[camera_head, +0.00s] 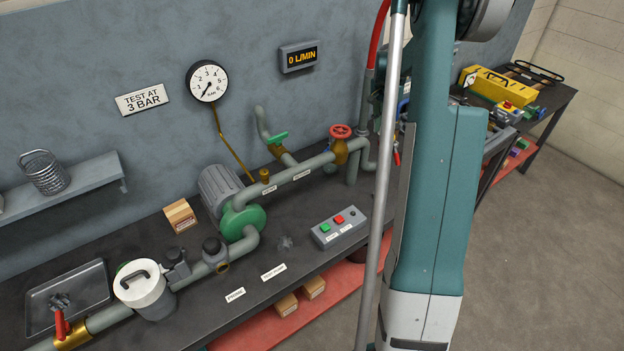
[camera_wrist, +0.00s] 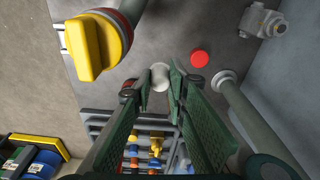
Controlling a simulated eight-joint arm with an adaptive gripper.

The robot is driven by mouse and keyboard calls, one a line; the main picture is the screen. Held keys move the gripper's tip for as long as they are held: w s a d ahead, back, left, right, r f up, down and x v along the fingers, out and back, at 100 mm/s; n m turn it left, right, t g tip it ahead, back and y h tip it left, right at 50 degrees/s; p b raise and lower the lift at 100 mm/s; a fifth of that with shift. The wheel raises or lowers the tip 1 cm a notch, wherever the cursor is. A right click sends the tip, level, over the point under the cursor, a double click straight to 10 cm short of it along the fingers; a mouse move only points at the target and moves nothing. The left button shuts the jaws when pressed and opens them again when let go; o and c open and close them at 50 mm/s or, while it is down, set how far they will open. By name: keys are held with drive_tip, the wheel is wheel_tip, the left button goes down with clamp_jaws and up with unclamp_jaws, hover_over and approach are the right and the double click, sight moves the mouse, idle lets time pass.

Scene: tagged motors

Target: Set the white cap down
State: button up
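A small white cap (camera_wrist: 160,74) shows in the wrist view between the tips of my gripper (camera_wrist: 160,88). The two green fingers stand a cap's width apart, with the cap's sides against the fingertips. Much of the cap's lower side is hidden by the fingers. In the head view my teal arm stands in the foreground at right of centre, and neither my gripper nor the small cap can be made out there.
In the wrist view a yellow knob (camera_wrist: 92,46) is at upper left, a red disc (camera_wrist: 200,58) lies right of the cap, and a grey pipe (camera_wrist: 255,118) runs at right. The head view shows a dark bench with piping (camera_head: 300,172), a button box (camera_head: 338,228) and a metal tray (camera_head: 40,298).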

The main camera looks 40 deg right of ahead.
drive_tip(key=w+a+n+b, duration=0.1)
drive_tip(key=w+a+n, duration=0.25)
drive_tip(key=a, duration=1.15)
drive_tip(key=w+a+n+b, duration=0.1)
drive_tip(key=w+a+n, duration=0.25)
drive_tip(key=a, duration=1.15)
drive_tip(key=shift+t, duration=0.4)
drive_tip(key=shift+w+f, duration=0.2)
drive_tip(key=shift+f, duration=1.1)
drive_tip(key=shift+w+f, duration=0.2)
drive_tip(key=shift+f, duration=1.05)
drive_tip(key=shift+f+b, duration=0.45)
drive_tip(key=shift+f, duration=2.7)
drive_tip(key=shift+f+b, duration=0.3)
drive_tip(key=shift+f, duration=1.55)
drive_tip(key=shift+f, duration=0.1)
